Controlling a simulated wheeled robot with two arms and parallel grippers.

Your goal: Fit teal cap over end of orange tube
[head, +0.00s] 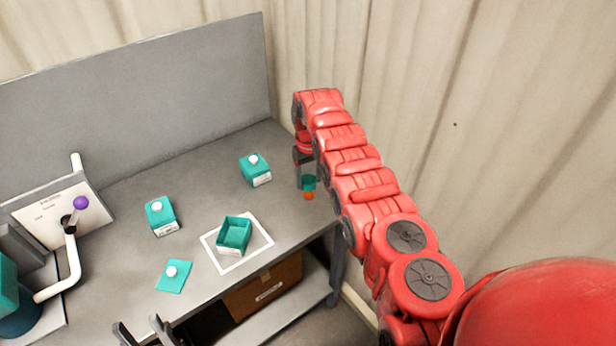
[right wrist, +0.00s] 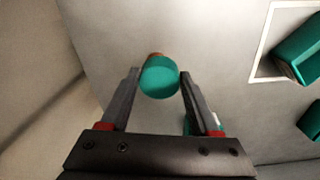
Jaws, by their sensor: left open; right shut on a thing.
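The teal cap (head: 309,182) is between the fingers of my right gripper (head: 306,180), near the right end of the grey table. In the right wrist view the cap (right wrist: 160,78) fills the gap between the fingertips of my right gripper (right wrist: 159,75), which is shut on it. A short piece of the orange tube (head: 308,196) shows just below the cap; in the wrist view only a small orange edge (right wrist: 155,54) shows beyond it. How far the cap covers the tube cannot be told. My left gripper (head: 142,328) is open and empty at the bottom edge.
Two teal boxes with white knobs (head: 161,217) (head: 256,170) stand on the table. An open teal box (head: 233,236) sits within a white square outline (head: 264,229). A teal lid (head: 174,277) lies nearby. A purple-knobbed lever (head: 81,203) and white pipe (head: 73,262) are left.

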